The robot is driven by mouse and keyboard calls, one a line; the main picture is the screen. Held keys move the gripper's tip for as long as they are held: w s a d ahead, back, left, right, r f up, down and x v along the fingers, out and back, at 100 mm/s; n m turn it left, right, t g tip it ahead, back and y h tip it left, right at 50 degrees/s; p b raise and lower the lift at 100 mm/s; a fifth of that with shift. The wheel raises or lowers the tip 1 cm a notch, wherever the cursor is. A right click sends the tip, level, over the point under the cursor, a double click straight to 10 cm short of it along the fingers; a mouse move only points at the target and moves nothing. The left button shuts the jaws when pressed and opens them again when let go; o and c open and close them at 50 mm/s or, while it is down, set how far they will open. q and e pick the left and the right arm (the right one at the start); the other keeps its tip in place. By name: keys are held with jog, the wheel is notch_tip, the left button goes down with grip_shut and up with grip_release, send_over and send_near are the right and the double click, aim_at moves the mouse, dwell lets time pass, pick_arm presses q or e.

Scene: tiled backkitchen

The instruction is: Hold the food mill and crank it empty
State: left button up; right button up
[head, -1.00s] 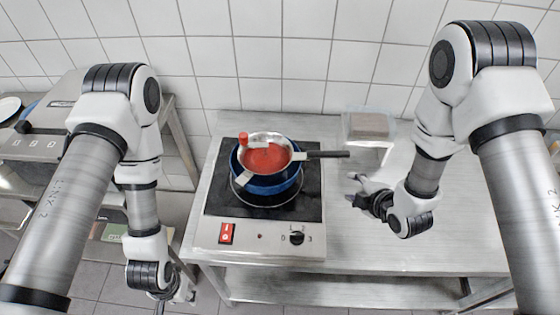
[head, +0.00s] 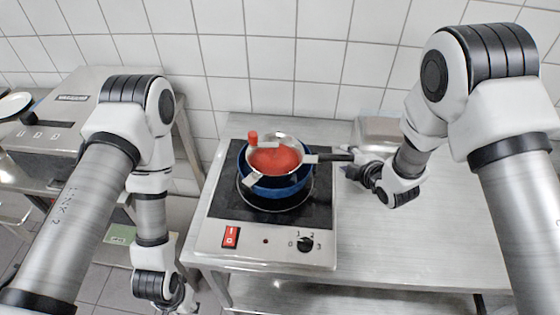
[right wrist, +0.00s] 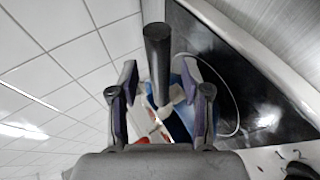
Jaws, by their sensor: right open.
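The food mill (head: 287,141) sits on a blue pot (head: 297,182) on the hob, with red food inside. Its crank has a red knob (head: 253,137) at the left of the bowl. Its dark handle (head: 330,157) points right, towards my right gripper (head: 349,162). In the right wrist view the handle (right wrist: 158,62) stands between the two open fingers of the right gripper (right wrist: 160,95); whether a finger touches it cannot be told. My left gripper (head: 190,303) hangs low at the front left, near the bottom edge, and its fingers are too small and cut off to read.
The hob (head: 215,234) has a red switch (head: 230,237) and a dial (head: 305,244) on its front. A clear container (head: 378,130) stands behind my right gripper. The steel table (head: 430,240) is bare to the right. A steel appliance (head: 70,105) stands at the left.

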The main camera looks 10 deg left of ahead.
jog(key=shift+s, duration=0.1)
grip_shut()
jog(key=shift+r, duration=0.1)
jog(key=shift+r, duration=0.2)
